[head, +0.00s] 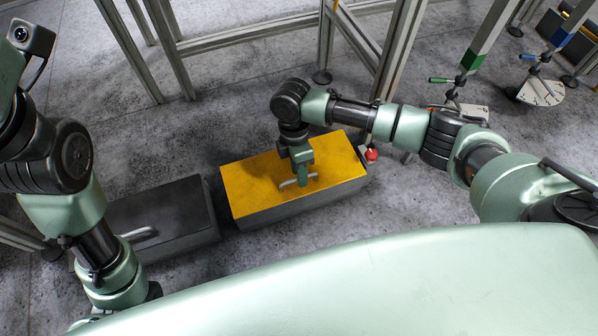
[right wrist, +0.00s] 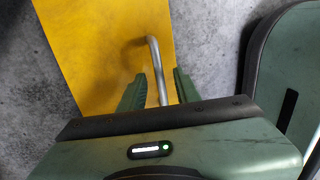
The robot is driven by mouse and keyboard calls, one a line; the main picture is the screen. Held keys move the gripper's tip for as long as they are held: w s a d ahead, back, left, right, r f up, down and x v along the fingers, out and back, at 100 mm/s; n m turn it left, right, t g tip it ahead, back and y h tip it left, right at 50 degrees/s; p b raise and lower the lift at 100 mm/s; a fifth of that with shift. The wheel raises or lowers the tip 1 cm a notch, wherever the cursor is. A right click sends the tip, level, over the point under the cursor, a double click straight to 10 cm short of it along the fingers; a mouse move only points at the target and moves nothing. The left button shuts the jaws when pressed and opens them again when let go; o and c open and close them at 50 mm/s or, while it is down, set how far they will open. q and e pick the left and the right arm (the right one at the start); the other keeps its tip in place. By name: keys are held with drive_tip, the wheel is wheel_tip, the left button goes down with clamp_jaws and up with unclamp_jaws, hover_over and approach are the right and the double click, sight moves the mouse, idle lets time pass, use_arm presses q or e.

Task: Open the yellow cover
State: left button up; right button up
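The yellow cover (head: 250,185) lies flat on a grey box in the middle of the head view, and looks shut. It fills the upper left of the right wrist view (right wrist: 85,45). A bent metal bar handle (head: 288,184) stands on its top. My right gripper (head: 303,180) points down at the handle. In the right wrist view, the handle (right wrist: 153,55) runs between the two green fingers (right wrist: 158,88), with gaps visible beside it. The fingers are apart. My left arm hangs at the left, and its gripper is hidden behind my body.
A dark grey box with a handle (head: 165,215) stands left of the yellow one, with a narrow gap between. A red button (head: 371,155) sits at the yellow box's right end. Metal frame posts (head: 397,50) stand behind. Bare concrete floor lies around.

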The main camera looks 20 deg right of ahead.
clamp_jaws()
idle(1.4)
